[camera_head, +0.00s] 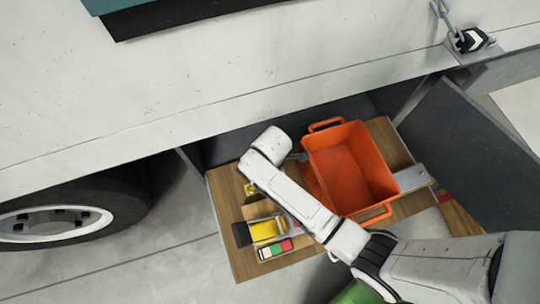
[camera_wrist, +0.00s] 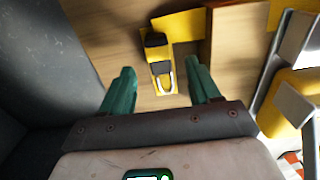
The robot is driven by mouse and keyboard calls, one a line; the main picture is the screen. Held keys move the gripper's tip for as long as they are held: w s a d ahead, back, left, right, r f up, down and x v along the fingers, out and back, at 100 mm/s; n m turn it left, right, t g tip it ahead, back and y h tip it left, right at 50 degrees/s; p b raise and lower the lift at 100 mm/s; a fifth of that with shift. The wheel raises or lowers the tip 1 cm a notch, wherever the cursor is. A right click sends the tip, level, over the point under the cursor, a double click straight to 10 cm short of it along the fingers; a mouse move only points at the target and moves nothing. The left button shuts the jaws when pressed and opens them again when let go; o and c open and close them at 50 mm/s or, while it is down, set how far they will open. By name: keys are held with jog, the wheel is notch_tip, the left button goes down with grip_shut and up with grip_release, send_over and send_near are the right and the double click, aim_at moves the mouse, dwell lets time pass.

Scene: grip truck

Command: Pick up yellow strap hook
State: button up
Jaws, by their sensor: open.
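The yellow strap hook (camera_wrist: 161,72) lies on a wooden surface in the wrist view, with a black middle, a pale metal loop toward me and yellow strap at its far end. In the head view a small yellow piece (camera_head: 250,189), probably the same hook, shows beside my arm. My gripper (camera_wrist: 159,68) is open and empty, its two green fingers apart on the left and right of the hook's near end. I cannot tell the height between fingers and hook. In the head view my arm hides the fingers.
An orange crate (camera_head: 375,183) stands right of my arm on the wooden compartment floor (camera_head: 226,196). A grey-framed yellow item (camera_head: 265,230) and a red, white and green box (camera_head: 275,249) lie at the front left. A dark wall (camera_wrist: 32,62) bounds the left in the wrist view.

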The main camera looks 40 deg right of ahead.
jog(key=shift+w+a+f+b, duration=0.15)
jog(key=shift+f+b, duration=0.65)
jog(key=shift+f, duration=1.9)
jog(key=shift+c, duration=0.3)
jog(key=c, duration=1)
